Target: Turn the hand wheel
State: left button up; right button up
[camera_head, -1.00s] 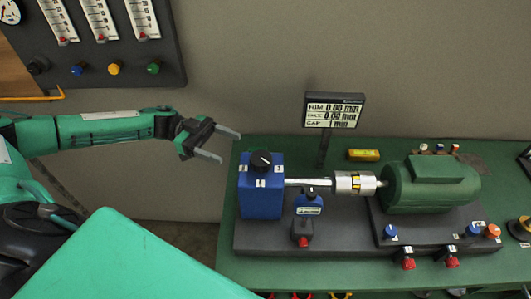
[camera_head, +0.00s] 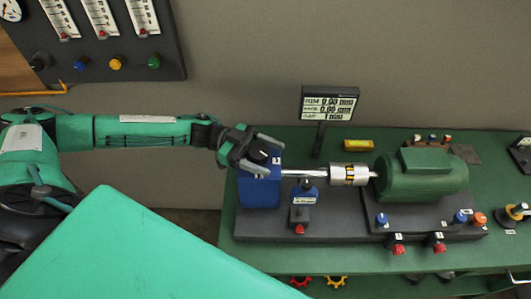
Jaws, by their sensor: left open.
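A blue block (camera_head: 258,194) stands at the left end of the dark base plate, with a round black knob (camera_head: 257,156) on its top. No other part is clearly marked as the hand wheel. My left gripper (camera_head: 267,155) comes in from the left over the block. It is open, with one finger on the far side of the knob and one on the near side. Whether the fingers touch the knob cannot be told. My right gripper is not in view.
A metal shaft and coupling (camera_head: 349,174) run from the block to a green motor (camera_head: 420,176). A display (camera_head: 329,103) stands behind them. A small blue-topped device (camera_head: 303,197) sits just right of the block.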

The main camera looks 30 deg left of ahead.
pick_arm(q)
jog(key=c, duration=1)
jog(key=shift+o, duration=0.2)
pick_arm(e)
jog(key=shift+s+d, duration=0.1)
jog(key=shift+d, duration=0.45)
pick_arm(q)
jog(key=shift+n+t, duration=0.3)
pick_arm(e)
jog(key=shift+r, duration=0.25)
